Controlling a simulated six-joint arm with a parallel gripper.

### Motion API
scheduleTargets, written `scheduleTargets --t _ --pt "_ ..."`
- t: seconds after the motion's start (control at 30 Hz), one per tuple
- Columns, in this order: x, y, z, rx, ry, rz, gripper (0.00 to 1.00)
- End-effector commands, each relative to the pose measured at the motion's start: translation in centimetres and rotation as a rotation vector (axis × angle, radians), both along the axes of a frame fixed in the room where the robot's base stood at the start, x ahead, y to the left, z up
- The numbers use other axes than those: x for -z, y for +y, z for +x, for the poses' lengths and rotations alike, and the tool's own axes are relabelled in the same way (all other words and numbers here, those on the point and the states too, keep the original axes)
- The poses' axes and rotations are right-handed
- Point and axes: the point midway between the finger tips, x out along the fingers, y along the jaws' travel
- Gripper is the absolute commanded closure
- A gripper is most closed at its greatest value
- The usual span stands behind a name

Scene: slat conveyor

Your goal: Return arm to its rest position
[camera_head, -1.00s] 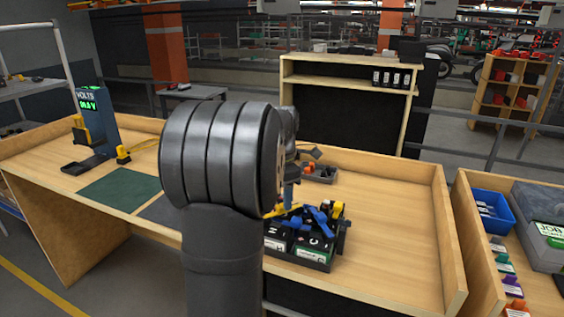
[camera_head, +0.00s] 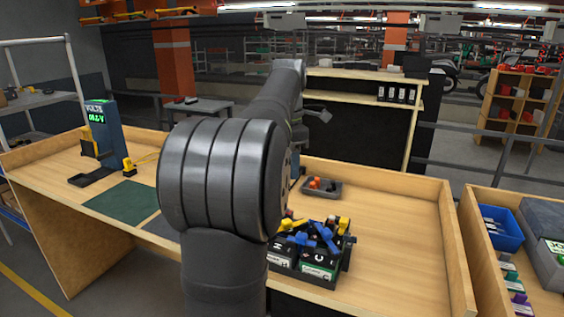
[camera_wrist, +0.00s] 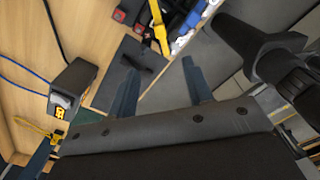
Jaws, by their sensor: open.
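My gripper (camera_wrist: 160,88) is open in the wrist view, its two blue-grey fingers apart with nothing held between them. In the head view my arm's large dark joint and raised link cover the middle of the bench, and the fingers cannot be made out clearly. A black tray of sorted parts (camera_head: 318,262), with blue, yellow and black pieces and white labels, stands on the bench just right of my arm. Its coloured contents show at the top of the wrist view, apart from the fingers.
The wooden bench (camera_head: 395,235) is clear at right, with a raised rim. A small grey bin (camera_head: 321,188) holds orange and dark pieces. A green mat (camera_head: 122,205) and a voltage display (camera_head: 103,128) stand left. A blue bin (camera_head: 503,229) is on the right-hand bench. A shelf rises behind.

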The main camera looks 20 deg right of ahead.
Motion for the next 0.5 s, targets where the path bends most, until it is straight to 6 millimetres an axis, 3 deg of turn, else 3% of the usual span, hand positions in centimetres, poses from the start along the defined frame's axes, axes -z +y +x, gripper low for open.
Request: scheduleTargets --t 0.27,0.5 --pt "0.5 0.0 0.0 0.0 0.002 0.001 0.53" --pt "4.0 0.0 0.0 0.0 0.003 0.002 0.53"
